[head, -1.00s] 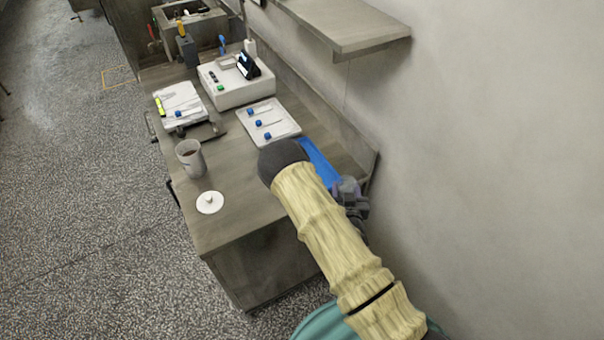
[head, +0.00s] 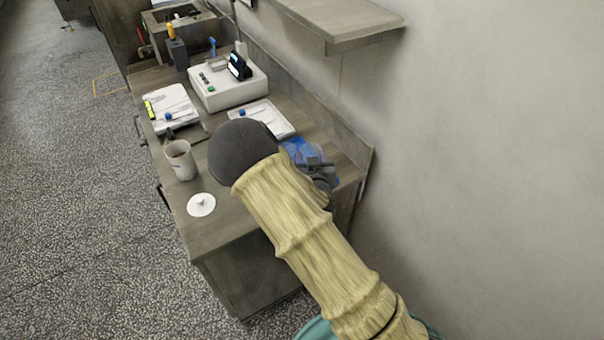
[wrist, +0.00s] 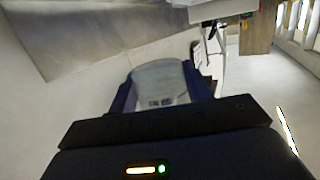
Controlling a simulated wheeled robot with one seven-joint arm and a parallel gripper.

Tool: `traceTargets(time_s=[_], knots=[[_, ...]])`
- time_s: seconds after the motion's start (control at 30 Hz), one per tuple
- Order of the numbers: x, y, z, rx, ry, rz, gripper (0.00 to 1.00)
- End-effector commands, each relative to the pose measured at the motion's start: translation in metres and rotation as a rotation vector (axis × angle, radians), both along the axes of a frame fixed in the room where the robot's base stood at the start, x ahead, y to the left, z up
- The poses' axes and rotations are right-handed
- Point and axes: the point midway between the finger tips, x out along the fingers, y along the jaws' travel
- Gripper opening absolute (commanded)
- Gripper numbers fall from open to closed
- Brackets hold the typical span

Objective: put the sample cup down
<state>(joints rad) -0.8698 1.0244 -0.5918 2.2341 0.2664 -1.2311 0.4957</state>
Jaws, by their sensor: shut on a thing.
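The sample cup (wrist: 160,84), a pale, cloudy vessel with small dark marks on its side, is between the two dark blue fingers of my gripper (wrist: 163,88) in the wrist view. The gripper is shut on it. In the head view my gripper (head: 318,162) is at the right side of the counter, over or in front of a blue mat (head: 295,146). My arm hides part of this area, and I cannot tell whether the cup touches the mat.
On the counter (head: 225,230) stand a grey mug (head: 180,160) with dark contents, a white lid (head: 201,205), a tray (head: 272,119) with blue-capped items, and a white instrument (head: 230,88). A wall shelf (head: 345,25) overhangs behind.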

Motion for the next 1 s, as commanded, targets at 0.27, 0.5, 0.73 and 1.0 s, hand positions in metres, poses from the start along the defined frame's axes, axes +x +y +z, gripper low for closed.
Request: traceTargets(time_s=[0.27, 0.5, 0.73, 1.0], knots=[[-0.001, 0.000, -0.038, -0.003, 0.005, 0.002, 0.25], [0.000, 0.000, -0.052, 0.000, 0.001, 0.001, 0.25], [0.000, 0.000, -0.053, 0.000, 0.001, 0.001, 0.25], [-0.001, 0.000, -0.076, -0.004, 0.004, 0.002, 0.25]])
